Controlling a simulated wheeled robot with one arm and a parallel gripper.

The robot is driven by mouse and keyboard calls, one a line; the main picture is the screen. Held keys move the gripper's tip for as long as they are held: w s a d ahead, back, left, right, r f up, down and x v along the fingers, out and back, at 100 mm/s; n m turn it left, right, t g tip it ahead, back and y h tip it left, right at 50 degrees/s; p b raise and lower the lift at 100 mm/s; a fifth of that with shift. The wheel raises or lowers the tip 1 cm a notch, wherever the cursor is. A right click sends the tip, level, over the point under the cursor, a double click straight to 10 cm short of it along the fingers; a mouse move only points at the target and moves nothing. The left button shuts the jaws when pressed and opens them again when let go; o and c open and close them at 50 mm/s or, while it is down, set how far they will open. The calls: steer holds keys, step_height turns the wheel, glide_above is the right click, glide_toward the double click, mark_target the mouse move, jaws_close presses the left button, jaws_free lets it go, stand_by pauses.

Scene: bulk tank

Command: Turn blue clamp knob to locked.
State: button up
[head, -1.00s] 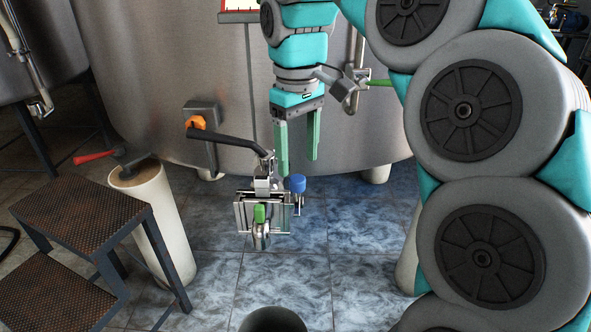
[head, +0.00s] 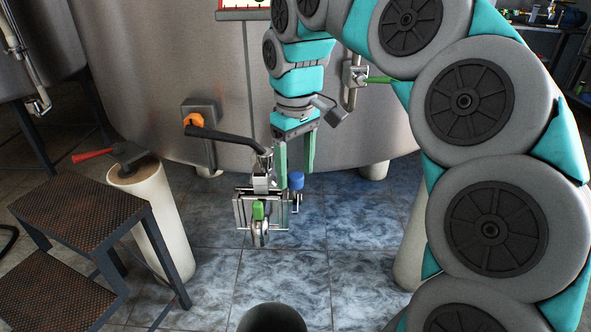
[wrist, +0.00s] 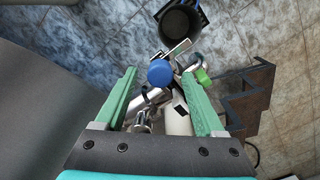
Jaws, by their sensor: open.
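The blue clamp knob (head: 296,181) sits at the right side of a metal clamp fitting (head: 262,210) in front of the tank. In the wrist view the blue knob (wrist: 160,73) shows from above, between and beyond the fingertips. My gripper (head: 296,172) has two green fingers pointing down, open, just above and around the knob's position in the head view. In the wrist view my gripper (wrist: 164,72) is open and empty. I cannot tell whether the fingers touch the knob.
A step stool (head: 85,210) and a white post (head: 150,215) stand left. A dark bucket (head: 272,318) is in front. The steel tank (head: 180,60) stands behind.

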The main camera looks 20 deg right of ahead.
steer(key=shift+f, duration=0.4)
jaws_close()
stand_by(0.4)
